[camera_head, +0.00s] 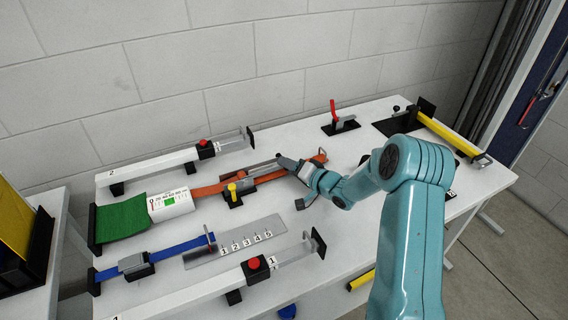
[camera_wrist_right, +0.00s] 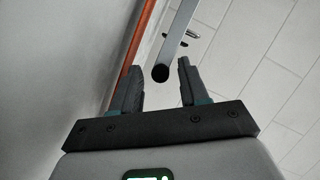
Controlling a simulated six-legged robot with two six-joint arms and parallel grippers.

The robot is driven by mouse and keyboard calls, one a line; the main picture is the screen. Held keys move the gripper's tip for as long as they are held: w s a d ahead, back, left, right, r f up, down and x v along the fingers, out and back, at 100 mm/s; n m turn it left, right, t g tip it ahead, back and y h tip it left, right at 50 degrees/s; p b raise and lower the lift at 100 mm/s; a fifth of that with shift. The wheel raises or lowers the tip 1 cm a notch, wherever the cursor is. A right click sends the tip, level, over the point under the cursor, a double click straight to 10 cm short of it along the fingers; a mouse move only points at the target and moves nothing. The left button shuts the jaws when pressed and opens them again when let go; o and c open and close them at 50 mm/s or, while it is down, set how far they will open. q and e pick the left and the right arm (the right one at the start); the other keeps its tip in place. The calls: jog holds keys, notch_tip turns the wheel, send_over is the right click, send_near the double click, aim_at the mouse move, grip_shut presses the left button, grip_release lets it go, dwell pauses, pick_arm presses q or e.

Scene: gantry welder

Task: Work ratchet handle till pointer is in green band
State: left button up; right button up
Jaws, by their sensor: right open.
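In the right wrist view the handle (camera_wrist_right: 178,40) ends in a black round tip between the open fingers of my right gripper (camera_wrist_right: 160,78), with gaps on both sides. The orange strap (camera_wrist_right: 137,55) passes beside the left finger. The white gauge (camera_head: 170,205) has a green band (camera_head: 169,202); its pointer is too small to read surely. My left gripper is out of view.
A green cloth (camera_head: 122,220) lies left of the gauge. A blue strap (camera_head: 170,257) and numbered metal plate (camera_head: 235,240) are in front. White rails with red buttons (camera_head: 203,143) lie behind and in front. A red lever (camera_head: 333,110) stands at the back.

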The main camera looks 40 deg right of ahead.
jog(key=shift+x, duration=1)
jog(key=shift+w+a, duration=0.1)
jog(key=shift+w, duration=0.05)
jog(key=shift+f, duration=0.1)
grip_shut()
